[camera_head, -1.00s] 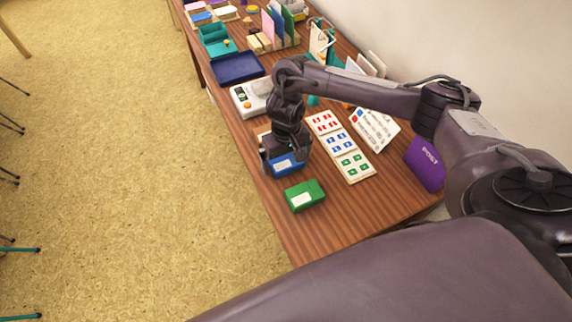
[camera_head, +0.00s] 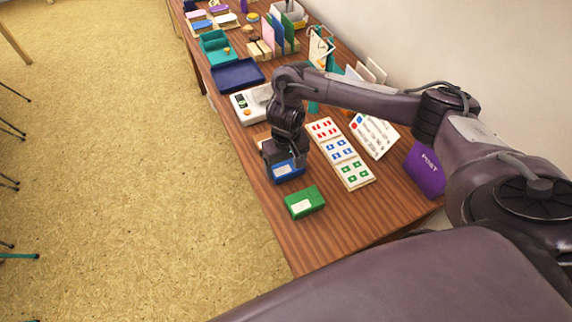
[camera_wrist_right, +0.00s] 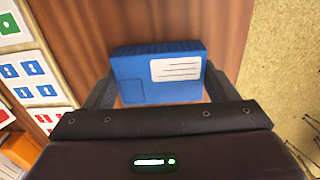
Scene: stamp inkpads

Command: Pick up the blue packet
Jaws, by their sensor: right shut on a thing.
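The blue packet (camera_wrist_right: 150,85) has a white label with lines on it. In the right wrist view it lies between the two fingers of my right gripper (camera_wrist_right: 158,92), one finger at each end. In the head view my right gripper (camera_head: 284,160) points down over the blue packet (camera_head: 287,171), and its body hides part of the packet. The gripper is shut on the packet. I cannot tell whether the packet touches the table or is slightly above it. My left gripper is not in view.
A green packet (camera_head: 304,202) lies just in front of the blue one. A card strip with red, blue and green marks (camera_head: 341,153) lies to the right. A white scale (camera_head: 246,104) and a dark blue tray (camera_head: 237,74) stand behind. A purple POST box (camera_head: 426,170) is at the right.

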